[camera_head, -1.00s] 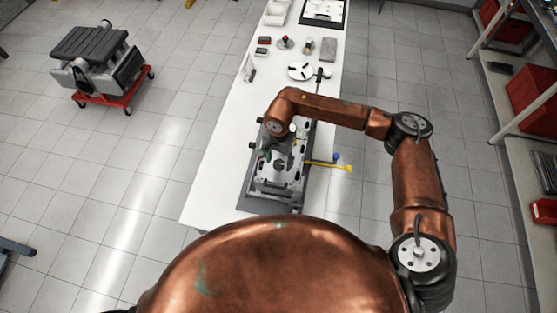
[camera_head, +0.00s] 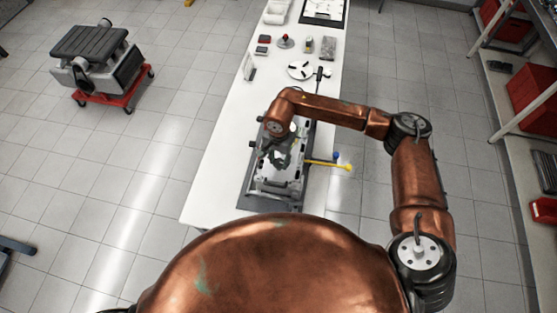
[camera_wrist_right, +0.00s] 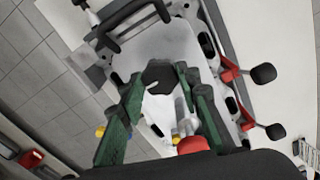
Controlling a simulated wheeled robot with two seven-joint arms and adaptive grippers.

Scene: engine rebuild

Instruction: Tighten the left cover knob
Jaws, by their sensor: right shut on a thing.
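The engine with its pale cover (camera_head: 272,184) sits on a dark mat on the white table, below my right arm. My right gripper (camera_head: 280,161) reaches down onto the cover. In the right wrist view a dark, faceted cover knob (camera_wrist_right: 160,74) sits between the green fingers of the right gripper (camera_wrist_right: 162,80), which are shut on it. The head view does not show this knob clearly, as the fingers cover it. I cannot tell how far it is screwed in. My left gripper is not in view.
Yellow-ended (camera_head: 347,168) and blue-ended rods stick out right of the engine. Black-knobbed red clamps (camera_wrist_right: 264,73) stand beside the cover, and a black handle (camera_wrist_right: 130,22) lies across its end. Small parts and a round white plate (camera_head: 300,71) occupy the table's far end.

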